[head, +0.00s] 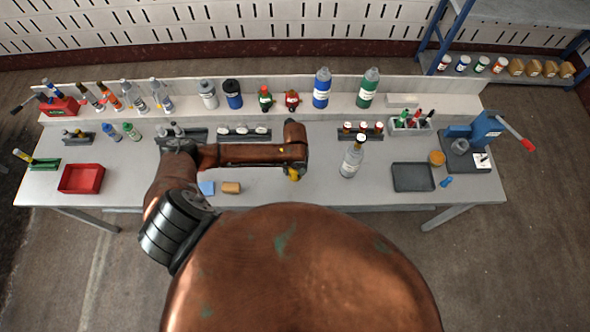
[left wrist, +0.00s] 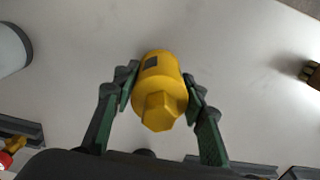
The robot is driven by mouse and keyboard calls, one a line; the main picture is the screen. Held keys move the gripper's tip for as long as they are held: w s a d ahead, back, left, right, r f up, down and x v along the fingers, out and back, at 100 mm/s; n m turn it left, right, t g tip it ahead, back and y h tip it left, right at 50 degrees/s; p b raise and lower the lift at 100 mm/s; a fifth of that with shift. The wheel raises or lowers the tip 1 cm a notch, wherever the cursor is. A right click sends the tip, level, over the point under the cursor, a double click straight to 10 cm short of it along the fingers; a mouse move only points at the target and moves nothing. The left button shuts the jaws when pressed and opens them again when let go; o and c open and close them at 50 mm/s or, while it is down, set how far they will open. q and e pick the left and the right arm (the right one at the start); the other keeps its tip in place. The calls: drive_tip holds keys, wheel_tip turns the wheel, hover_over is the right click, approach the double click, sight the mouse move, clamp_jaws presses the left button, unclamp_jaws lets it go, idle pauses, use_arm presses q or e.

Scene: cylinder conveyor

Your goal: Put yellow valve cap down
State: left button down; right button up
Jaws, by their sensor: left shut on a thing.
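The yellow valve cap (left wrist: 160,88) is held between the two green-padded fingers of my left gripper (left wrist: 158,80) in the left wrist view. Its hexagonal end faces the camera, and a dark square mark shows on its side. In the head view only a small yellow part of the cap (head: 293,174) shows below my left gripper (head: 296,168), over the middle of the grey table (head: 325,190). I cannot tell whether the cap touches the table. My right gripper is not in view.
A white-capped bottle (head: 352,158) stands close to the right of my left gripper. A dark tray (head: 413,177) and a blue press (head: 482,132) are further right. A blue pad (head: 206,188) and a tan block (head: 231,187) lie left. A red bin (head: 81,179) is far left.

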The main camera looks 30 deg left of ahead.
use_arm(q)
drive_tip(key=c, duration=1.2)
unclamp_jaws()
drive_tip(key=shift+f, duration=0.1)
wheel_tip(320, 180, up, 12)
drive_tip(key=shift+r+p, duration=0.15)
drive_tip(key=shift+p, duration=0.15)
